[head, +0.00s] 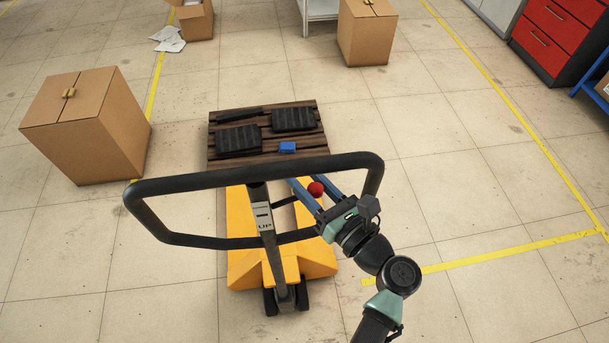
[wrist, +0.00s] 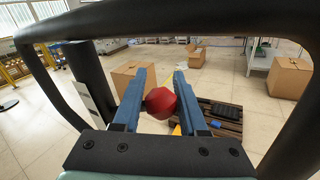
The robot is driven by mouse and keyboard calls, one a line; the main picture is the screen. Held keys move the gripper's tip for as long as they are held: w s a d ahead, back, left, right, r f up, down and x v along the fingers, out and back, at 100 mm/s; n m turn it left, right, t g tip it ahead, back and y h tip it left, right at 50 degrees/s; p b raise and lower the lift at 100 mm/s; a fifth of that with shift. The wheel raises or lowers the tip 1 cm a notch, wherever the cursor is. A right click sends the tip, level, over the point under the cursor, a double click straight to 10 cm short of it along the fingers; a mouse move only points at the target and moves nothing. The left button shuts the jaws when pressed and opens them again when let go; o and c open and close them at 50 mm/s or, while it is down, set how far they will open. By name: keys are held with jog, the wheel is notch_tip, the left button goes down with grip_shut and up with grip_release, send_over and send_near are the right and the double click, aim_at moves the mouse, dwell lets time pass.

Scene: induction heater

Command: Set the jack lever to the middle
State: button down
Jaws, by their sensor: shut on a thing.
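The jack lever shows as a red ball knob (head: 316,188) inside the black loop handle (head: 150,188) of the yellow pallet jack (head: 243,250). The knob also shows in the wrist view (wrist: 161,103). My gripper (head: 308,180) reaches into the loop from the right, with its two blue fingers on either side of the knob. In the wrist view my gripper (wrist: 164,72) is shut on the knob, which sits partway down between the fingers. A label reading "UP" (head: 264,225) is on the handle's column. The lever's exact angle is hard to tell.
A wooden pallet (head: 222,160) with black parts and a blue block (head: 287,147) lies on the jack's forks. The handle loop surrounds my gripper closely. Cardboard boxes stand at left (head: 85,130) and at the back (head: 366,35).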

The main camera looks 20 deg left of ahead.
aim_at(310, 189)
jog(key=shift+d+f, duration=0.15)
jog(key=shift+f, duration=0.2)
dwell(0.4)
jog(key=shift+w+d+f+m+t+y+b, duration=0.15)
jog(key=shift+f+m+t+y, duration=0.3)
jog(key=shift+f+m, duration=0.6)
jog(key=shift+w+d+f+m+t+y+b, duration=0.1)
jog(key=shift+d+f+m+t+y+b, duration=0.3)
jog(key=shift+m, duration=1.05)
jog(key=shift+a+f, duration=0.15)
jog(key=shift+a, duration=0.05)
jog(key=c, duration=0.5)
grip_release()
